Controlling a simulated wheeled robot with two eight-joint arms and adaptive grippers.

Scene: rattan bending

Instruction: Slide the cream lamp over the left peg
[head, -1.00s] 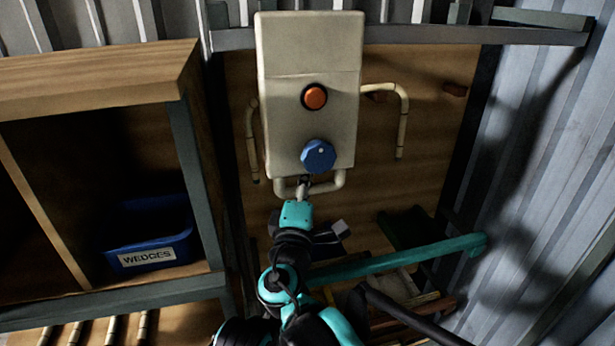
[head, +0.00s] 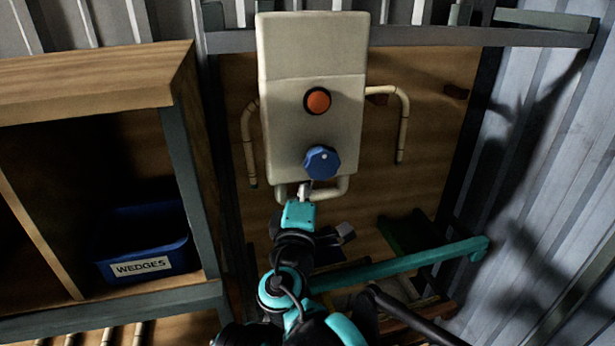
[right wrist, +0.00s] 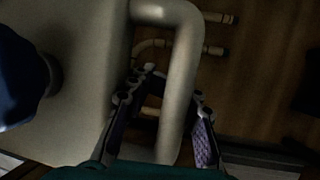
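The cream lamp (head: 310,60) is a tall box with an orange button, a blue knob and a U-shaped handle (head: 335,187) at its bottom. It stands in front of the wooden back board. My right gripper (head: 304,188) is at the handle's left part. In the right wrist view the handle (right wrist: 182,85) runs between the fingers of the right gripper (right wrist: 172,95), whose tips close in on it. A dark red peg (head: 455,91) sticks out of the board at right. Another reddish peg (head: 377,98) shows partly beside the lamp's right edge. My left gripper is not in view.
Bent canes (head: 403,125) show on both sides of the lamp. A wooden shelf (head: 95,90) with a blue wedges bin (head: 145,240) is at left. A grey rail (head: 430,38) crosses above the board. A teal bar (head: 410,262) lies low at right.

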